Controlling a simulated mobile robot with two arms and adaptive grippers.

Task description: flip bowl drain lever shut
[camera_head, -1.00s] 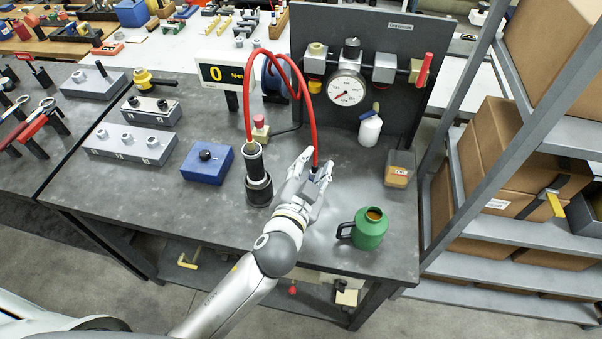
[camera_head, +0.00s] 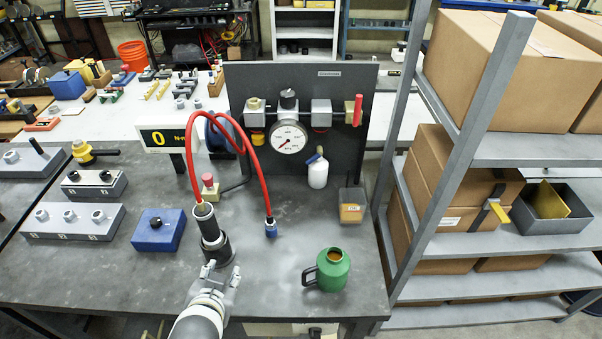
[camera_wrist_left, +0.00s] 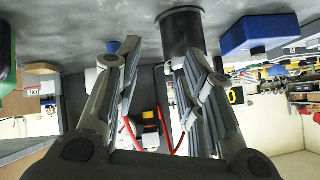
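The air unit is on a dark upright panel (camera_head: 350,85) at the back of the bench, with grey blocks and a round gauge (camera_head: 290,138). A small yellow part (camera_head: 258,137) hangs under its left block (camera_head: 255,113); I cannot tell whether it is the bowl drain lever or how it is set. A red lever (camera_head: 358,109) stands upright at the unit's right end. My left gripper (camera_head: 222,272) is open and empty at the bench front, well short of the panel. In the left wrist view its fingers (camera_wrist_left: 157,55) are spread. My right gripper is out of view.
A black tool (camera_head: 211,235) with a red hose stands just beyond my left gripper. The hose's blue end (camera_head: 271,228) is to its right. A green can (camera_head: 333,270), white bottle (camera_head: 317,170) and blue box (camera_head: 157,230) stand around. Shelves (camera_head: 480,260) close off the right.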

